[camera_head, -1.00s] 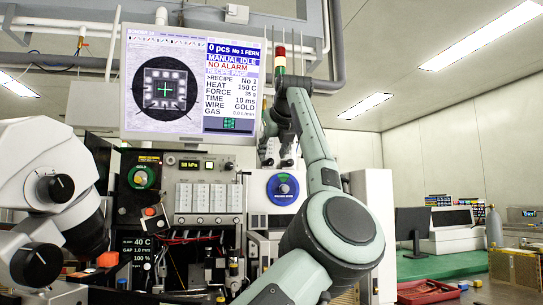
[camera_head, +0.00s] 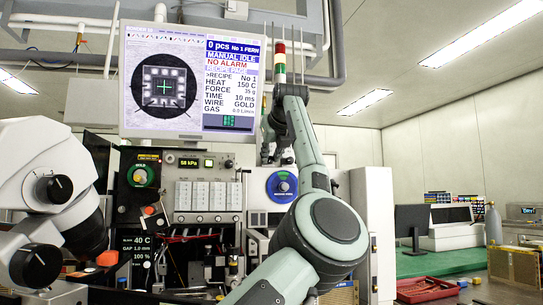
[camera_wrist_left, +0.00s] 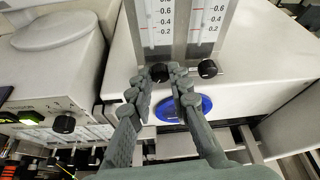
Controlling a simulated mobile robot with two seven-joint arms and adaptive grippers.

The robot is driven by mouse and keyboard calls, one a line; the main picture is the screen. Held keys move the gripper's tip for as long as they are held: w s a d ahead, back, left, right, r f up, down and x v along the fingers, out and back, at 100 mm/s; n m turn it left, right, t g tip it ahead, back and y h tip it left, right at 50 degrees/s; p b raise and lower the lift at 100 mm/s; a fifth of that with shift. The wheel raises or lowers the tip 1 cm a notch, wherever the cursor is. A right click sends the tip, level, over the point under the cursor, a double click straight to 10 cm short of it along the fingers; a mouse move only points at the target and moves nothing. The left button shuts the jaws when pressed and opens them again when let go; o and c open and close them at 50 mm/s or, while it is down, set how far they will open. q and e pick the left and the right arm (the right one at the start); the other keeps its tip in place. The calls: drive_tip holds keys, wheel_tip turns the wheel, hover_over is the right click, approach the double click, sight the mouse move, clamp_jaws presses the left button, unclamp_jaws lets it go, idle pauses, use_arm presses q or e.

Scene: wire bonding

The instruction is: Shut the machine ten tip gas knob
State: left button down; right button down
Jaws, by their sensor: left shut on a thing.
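In the left wrist view a small black knob (camera_wrist_left: 160,72) sits below the left of two clear flow tubes with scales. A second black knob (camera_wrist_left: 207,68) sits below the right tube. My left gripper (camera_wrist_left: 158,77) has its grey fingers at both sides of the left knob and is shut on it. In the head view my left gripper (camera_head: 279,157) hangs in front of the machine, right of the screen (camera_head: 192,82); the knob cannot be made out there. The labels of the knobs cannot be read. My right gripper is not in view.
A white microscope (camera_head: 50,190) stands at the left. A panel with a 58 kPa display (camera_head: 188,163) and a blue round dial (camera_head: 282,186) are close to my arm. A red tray (camera_head: 430,290) lies at the right. A signal tower (camera_head: 280,60) rises behind the arm.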

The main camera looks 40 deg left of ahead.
use_arm(q)
drive_tip(key=shift+r, duration=0.1)
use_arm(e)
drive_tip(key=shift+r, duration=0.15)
use_arm(q)
drive_tip(key=m+p, duration=0.1)
drive_tip(key=m+g+y+p, duration=0.1)
drive_tip(key=p, duration=0.1)
drive_tip(key=shift+w+d+m, duration=0.15)
drive_tip(key=shift+m, duration=0.15)
drive_tip(key=shift+m+g, duration=0.4)
drive_tip(key=shift+w+m+y, duration=0.1)
drive_tip(key=shift+m+y, duration=0.5)
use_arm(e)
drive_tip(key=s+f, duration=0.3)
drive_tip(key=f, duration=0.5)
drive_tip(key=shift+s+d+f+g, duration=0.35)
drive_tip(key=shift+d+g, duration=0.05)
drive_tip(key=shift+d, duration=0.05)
use_arm(q)
drive_tip(key=shift+g, duration=0.3)
drive_tip(key=c, duration=1.4)
unclamp_jaws()
drive_tip(key=shift+d, duration=0.1)
